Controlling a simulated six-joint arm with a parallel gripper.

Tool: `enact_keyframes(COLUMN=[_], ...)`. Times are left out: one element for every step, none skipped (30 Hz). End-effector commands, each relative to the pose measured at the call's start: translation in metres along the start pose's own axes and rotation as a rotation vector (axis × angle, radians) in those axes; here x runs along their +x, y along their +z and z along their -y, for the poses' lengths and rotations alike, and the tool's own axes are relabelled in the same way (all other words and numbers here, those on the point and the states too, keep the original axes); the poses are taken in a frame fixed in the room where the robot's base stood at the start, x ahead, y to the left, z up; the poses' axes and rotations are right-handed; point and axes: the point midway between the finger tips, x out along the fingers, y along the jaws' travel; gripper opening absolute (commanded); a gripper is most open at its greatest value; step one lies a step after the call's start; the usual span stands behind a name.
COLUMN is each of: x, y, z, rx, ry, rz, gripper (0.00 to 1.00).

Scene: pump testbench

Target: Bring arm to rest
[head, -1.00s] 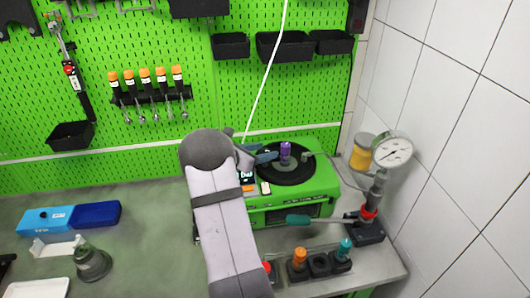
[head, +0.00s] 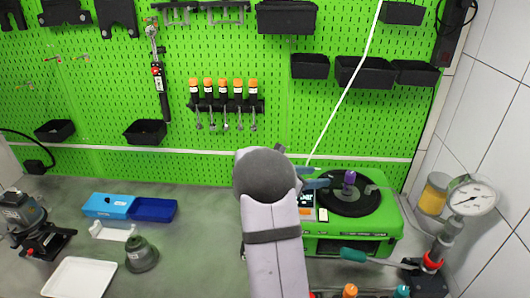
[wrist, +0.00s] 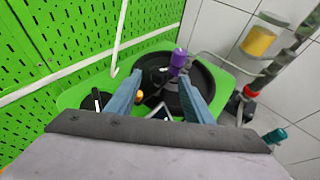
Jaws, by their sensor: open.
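My gripper (head: 325,178) is open and empty, just left of the purple knob-like part (head: 348,180) in the head view. In the wrist view its two blue fingers (wrist: 160,76) are spread apart, and the purple part (wrist: 179,58) stands beyond their tips, toward the right finger. That part stands upright on the black round plate (head: 368,200) of the green test bench (head: 390,222). My arm link hides the bench's left side in the head view.
A green-handled tool (head: 355,254) lies in front. Blue boxes (head: 130,207) and a white tray (head: 80,277) are at left.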

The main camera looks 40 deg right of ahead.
Motion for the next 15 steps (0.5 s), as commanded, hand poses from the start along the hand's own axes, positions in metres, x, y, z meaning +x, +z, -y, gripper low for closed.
enact_keyframes(x=[0.0,-0.001,-0.003,-0.005,-0.009,-0.014,-0.019,-0.025,-0.035,-0.043,-0.052,-0.065,-0.076,-0.087,-0.101], y=[0.0,0.0,-0.001,-0.002,-0.003,-0.005,-0.008,-0.011,-0.015,-0.019,-0.023,-0.03,-0.035,-0.044,-0.062], z=[0.0,0.0,0.0,0.0,0.0,0.0,0.0,0.001,0.001,0.001,0.001,0.001,0.002,0.003,0.011], rx=[0.001,0.004,0.012,0.022,0.036,0.058,0.079,0.106,0.144,0.178,0.214,0.267,0.309,0.351,0.404], ry=[0.0,0.001,0.002,0.003,0.004,0.007,0.01,0.012,0.016,0.019,0.021,0.024,0.026,0.022,0.0], rz=[-0.001,-0.003,-0.01,-0.018,-0.028,-0.048,-0.066,-0.089,-0.122,-0.152,-0.183,-0.231,-0.269,-0.31,-0.361], gripper=[0.47,0.47,0.47,0.47,0.47,0.47,0.47,0.47,0.47,0.47,0.47,0.47,0.47,0.47,0.47])
